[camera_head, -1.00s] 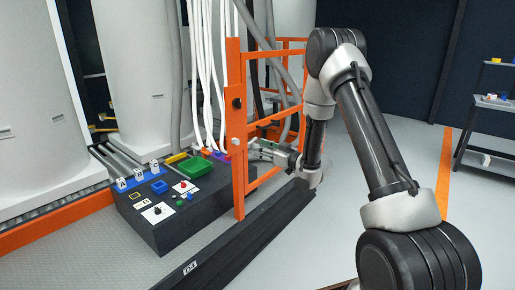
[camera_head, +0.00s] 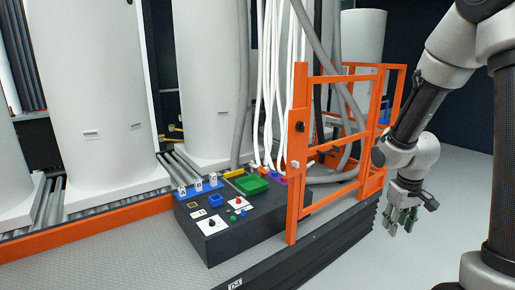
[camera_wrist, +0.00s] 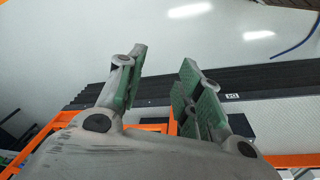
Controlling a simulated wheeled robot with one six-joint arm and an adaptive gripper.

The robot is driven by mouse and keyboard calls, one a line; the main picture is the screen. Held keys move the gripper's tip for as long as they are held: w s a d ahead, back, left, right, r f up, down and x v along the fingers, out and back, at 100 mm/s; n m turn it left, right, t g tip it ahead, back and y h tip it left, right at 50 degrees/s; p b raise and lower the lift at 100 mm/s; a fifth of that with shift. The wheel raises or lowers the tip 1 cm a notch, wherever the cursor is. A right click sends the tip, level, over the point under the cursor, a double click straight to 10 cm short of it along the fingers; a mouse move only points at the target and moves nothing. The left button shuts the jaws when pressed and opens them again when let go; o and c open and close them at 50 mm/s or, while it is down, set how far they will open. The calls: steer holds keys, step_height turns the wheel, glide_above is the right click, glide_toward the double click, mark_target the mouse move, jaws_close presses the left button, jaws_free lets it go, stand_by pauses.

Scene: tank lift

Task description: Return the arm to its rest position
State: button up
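My gripper (camera_head: 403,219) hangs at the right of the head view, fingers pointing down, to the right of the orange gate frame (camera_head: 297,150) and apart from it. In the wrist view my gripper (camera_wrist: 160,85) shows its two green-padded fingers spread apart with nothing between them. My arm's dark and light grey links run up the right side of the head view.
A dark control box (camera_head: 215,241) with coloured blocks and knobs stands left of the gate. White tanks (camera_head: 95,100) and hanging hoses stand behind. The grey floor (camera_head: 455,190) at right is clear.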

steer(key=s+a+r+m+t+y, duration=0.1)
steer(key=s+a+r+t, duration=0.2)
steer(key=s+r, duration=1.5)
steer(key=shift+s+a+r, duration=0.15)
steer(key=shift+a+r, duration=0.45)
steer(key=shift+r, duration=0.3)
stand_by(1.0)
